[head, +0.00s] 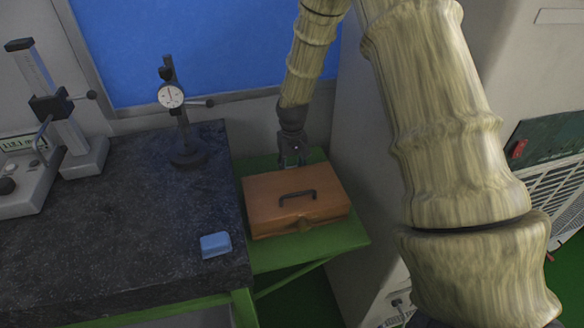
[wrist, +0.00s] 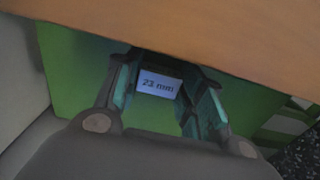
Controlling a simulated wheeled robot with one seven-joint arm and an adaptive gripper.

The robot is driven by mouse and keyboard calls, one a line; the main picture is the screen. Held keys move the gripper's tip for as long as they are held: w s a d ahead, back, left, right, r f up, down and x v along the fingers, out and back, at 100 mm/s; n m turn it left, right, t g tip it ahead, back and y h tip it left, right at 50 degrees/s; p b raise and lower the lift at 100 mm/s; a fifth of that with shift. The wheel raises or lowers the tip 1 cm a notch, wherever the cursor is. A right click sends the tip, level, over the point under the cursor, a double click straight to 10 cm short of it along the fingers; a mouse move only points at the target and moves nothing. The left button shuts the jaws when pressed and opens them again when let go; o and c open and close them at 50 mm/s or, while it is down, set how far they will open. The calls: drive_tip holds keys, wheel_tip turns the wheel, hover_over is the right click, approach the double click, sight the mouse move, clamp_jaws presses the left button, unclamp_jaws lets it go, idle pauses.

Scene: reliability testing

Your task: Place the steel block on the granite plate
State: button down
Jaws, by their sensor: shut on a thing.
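A small pale steel block (wrist: 158,84) marked "23 mm" sits between the fingers of my gripper (wrist: 167,78) in the wrist view. My gripper is shut on it. In the head view my gripper (head: 291,158) points down behind the orange box, over the back of the green shelf; I cannot make out the block there. Whether the block touches the shelf is unclear. The dark speckled granite plate (head: 130,235) fills the left of the head view, left of my gripper.
The orange box (head: 270,215) with a dark handle lies on the green shelf (head: 335,240), close to my gripper. On the granite stand a dial gauge (head: 171,96), a height gauge (head: 75,140) and a small blue block (head: 215,245). The plate's middle is clear.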

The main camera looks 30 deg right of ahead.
drive_tip(key=shift+f, duration=0.15)
drive_tip(key=c, duration=0.9)
unclamp_jaws()
